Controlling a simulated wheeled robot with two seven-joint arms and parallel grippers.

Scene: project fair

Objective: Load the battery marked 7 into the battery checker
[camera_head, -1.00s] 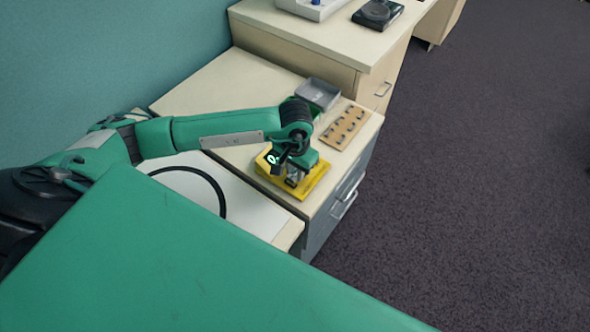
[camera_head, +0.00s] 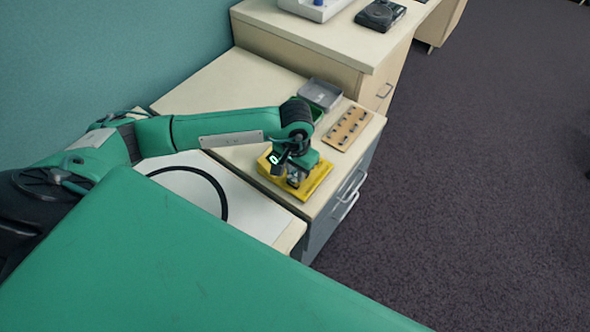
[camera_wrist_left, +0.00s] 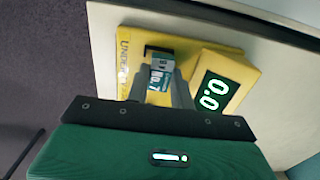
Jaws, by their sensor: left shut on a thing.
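The yellow battery checker (camera_head: 318,178) sits on the low cabinet top. In the left wrist view the checker (camera_wrist_left: 248,70) has a raised box with a lit display reading 0.0. My left gripper (camera_head: 292,180) is over the checker, pointing down. In the left wrist view my left gripper (camera_wrist_left: 160,78) is shut on a battery (camera_wrist_left: 159,80) whose label shows a 7. The battery is at the dark slot of the checker; I cannot tell how deep it sits or whether it touches the contacts. My right gripper is not in view.
A wooden board (camera_head: 357,118) with several small dark pieces lies behind the checker. A grey tray (camera_head: 320,94) stands further back, partly behind my arm. A higher desk (camera_head: 322,38) holds a dark device (camera_head: 380,14). The cabinet's front edge is close to the checker.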

